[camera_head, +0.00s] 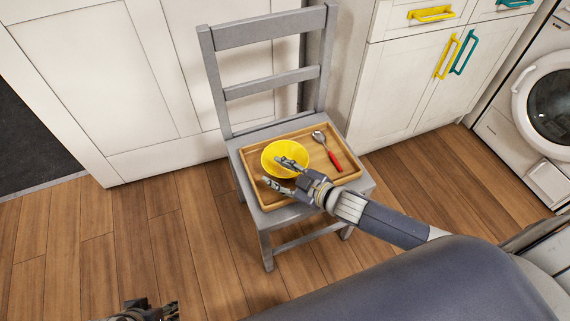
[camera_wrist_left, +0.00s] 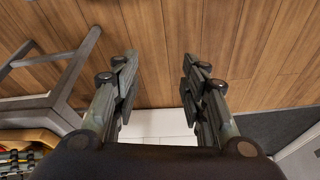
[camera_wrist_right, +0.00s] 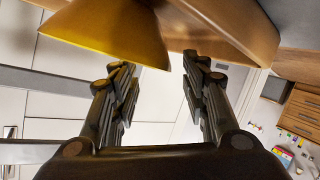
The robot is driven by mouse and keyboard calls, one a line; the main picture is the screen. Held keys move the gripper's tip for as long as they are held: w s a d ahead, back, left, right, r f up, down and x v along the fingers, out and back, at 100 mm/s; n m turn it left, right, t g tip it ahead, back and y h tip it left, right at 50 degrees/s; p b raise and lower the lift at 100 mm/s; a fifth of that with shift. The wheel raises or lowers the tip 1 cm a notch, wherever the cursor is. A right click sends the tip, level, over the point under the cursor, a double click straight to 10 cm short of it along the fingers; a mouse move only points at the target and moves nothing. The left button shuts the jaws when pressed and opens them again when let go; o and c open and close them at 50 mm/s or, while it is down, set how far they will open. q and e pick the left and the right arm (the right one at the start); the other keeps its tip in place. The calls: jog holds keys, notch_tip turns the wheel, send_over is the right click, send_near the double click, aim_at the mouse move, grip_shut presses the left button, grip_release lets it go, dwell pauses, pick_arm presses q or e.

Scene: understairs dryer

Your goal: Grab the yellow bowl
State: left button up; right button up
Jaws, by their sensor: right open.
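The yellow bowl (camera_head: 283,151) sits upright on a wooden tray (camera_head: 265,192) on the seat of a grey chair (camera_head: 262,130). The bowl's side also shows large at the top of the right wrist view (camera_wrist_right: 112,32). My right gripper (camera_head: 277,173) is open at the bowl's near side, one finger over or beside the rim and the other apart from it. I cannot tell if a finger touches the bowl. My left gripper (camera_wrist_left: 158,75) is open and empty above the wooden floor, away from the chair; it shows partly at the bottom of the head view.
A spoon with a red handle (camera_head: 328,150) lies on the tray, right of the bowl. White cabinets (camera_head: 405,85) with yellow and teal handles and a washer or dryer (camera_head: 545,100) stand at right. Floor (camera_head: 130,240) left of the chair is clear.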

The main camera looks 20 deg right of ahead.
aim_at(270, 170)
jog(key=shift+b+x, duration=0.35)
jog(key=shift+x, duration=1.35)
jog(key=shift+s, duration=0.1)
grip_shut()
